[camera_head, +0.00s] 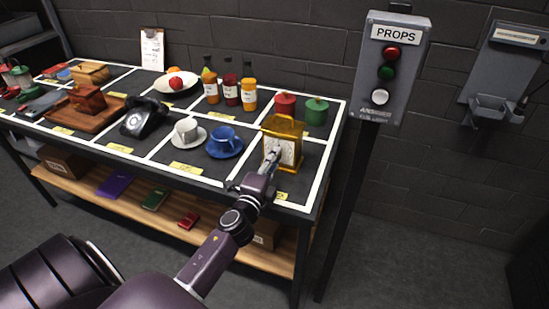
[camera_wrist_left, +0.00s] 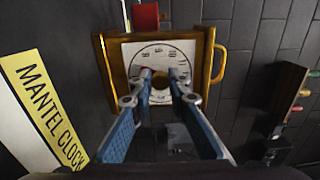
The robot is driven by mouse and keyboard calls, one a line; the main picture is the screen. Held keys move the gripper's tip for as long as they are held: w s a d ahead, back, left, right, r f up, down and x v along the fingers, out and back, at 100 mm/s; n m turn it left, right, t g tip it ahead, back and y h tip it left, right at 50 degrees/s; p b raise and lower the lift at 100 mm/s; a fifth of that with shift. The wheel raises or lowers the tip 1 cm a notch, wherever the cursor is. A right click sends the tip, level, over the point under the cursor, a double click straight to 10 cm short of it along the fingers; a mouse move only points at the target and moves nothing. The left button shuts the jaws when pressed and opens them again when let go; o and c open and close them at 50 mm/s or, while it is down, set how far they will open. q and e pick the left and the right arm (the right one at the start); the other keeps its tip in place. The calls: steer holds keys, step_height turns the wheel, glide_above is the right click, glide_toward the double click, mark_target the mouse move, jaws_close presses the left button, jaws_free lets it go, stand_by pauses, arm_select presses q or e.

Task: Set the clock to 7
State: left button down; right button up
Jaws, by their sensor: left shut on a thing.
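The mantel clock (camera_head: 284,128) is a gold-framed box with a white dial and a top handle, upright at the right front of the prop table. In the left wrist view its gold frame (camera_wrist_left: 203,60) and white dial (camera_wrist_left: 160,53) face me. My left gripper (camera_head: 271,160) reaches the dial from the front. In the left wrist view, the fingertips (camera_wrist_left: 160,78) are close together at the dial's middle, shut on a small part there, seemingly the clock hand. The fingers hide that part and the lower dial, so I cannot read the hour. My right gripper is out of view.
A yellow MANTEL CLOCK label (camera_wrist_left: 45,112) lies by the clock. The blue cup (camera_head: 224,138) on its saucer is to its left; red (camera_head: 285,105) and green (camera_head: 316,112) canisters stand behind. A PROPS button box (camera_head: 390,70) on a post stands at right.

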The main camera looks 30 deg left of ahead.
arm_select(q)
steer(key=c, duration=1.8)
jaws_free()
steer(key=shift+s, duration=0.1)
steer(key=v, duration=1.2)
steer(key=shift+d, duration=0.1)
